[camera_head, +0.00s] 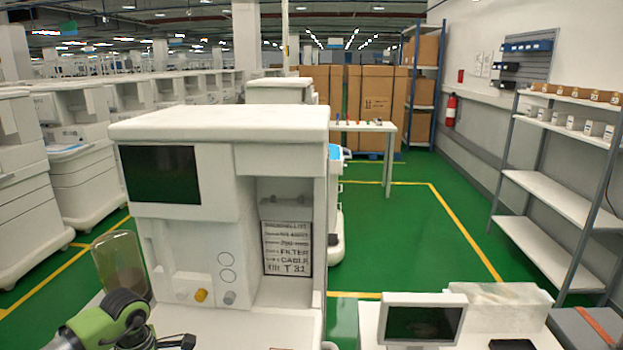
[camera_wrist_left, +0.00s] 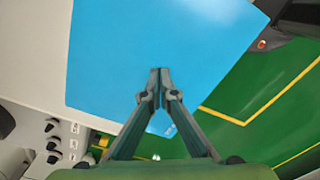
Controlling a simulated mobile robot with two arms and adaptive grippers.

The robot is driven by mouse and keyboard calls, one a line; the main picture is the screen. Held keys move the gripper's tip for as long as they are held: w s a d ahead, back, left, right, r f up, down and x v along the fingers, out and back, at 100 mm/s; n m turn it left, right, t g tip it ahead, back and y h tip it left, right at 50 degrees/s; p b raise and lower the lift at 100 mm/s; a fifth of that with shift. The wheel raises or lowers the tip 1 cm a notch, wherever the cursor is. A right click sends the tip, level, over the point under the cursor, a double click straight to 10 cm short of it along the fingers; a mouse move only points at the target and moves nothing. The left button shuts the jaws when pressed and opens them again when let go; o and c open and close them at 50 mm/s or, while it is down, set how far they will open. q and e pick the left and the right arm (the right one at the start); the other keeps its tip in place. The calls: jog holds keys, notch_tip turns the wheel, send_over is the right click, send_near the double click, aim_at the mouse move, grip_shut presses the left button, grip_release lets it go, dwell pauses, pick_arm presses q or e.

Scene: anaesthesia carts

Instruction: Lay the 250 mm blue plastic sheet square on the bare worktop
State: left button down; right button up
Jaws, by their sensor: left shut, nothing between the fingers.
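The blue plastic sheet (camera_wrist_left: 190,40) fills much of the left wrist view, flat and smooth, with a small pale mark near its lower corner. My left gripper (camera_wrist_left: 160,72) is shut and empty. Its fingertips overlap the sheet in the picture; I cannot tell whether they touch it. In the head view my left arm comes in at the lower left, and its fingers are not clearly seen. The white worktop (camera_head: 238,328) of the near cart shows bare along the bottom edge, mostly cut off. The sheet is not clearly seen in the head view. My right gripper is out of view.
The near cart's white body (camera_head: 215,215) rises behind the worktop, with a dark screen (camera_head: 160,174), knobs and a label card (camera_head: 287,249). A clear bellows-like cylinder (camera_head: 120,262) stands at its left. A small monitor (camera_head: 422,320) stands at the lower right. Green floor lies beyond.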

pick_arm(q)
jog(key=shift+w+d+f+b, duration=0.1)
jog(key=shift+w+d+b, duration=0.05)
jog(key=shift+w+b, duration=1.45)
jog(key=shift+w+d+f+b, duration=0.15)
jog(key=shift+w+b, duration=0.85)
jog(key=shift+w, duration=1.05)
jog(key=shift+w+d+r+b, duration=0.1)
jog(key=shift+w+d+b, duration=0.05)
jog(key=shift+w+b, duration=1.45)
jog(key=shift+w+r+p, duration=0.3)
jog(key=shift+r+p, duration=0.45)
jog(key=shift+p, duration=0.2)
jog(key=shift+r+p, duration=1.9)
jog(key=shift+r, duration=1)
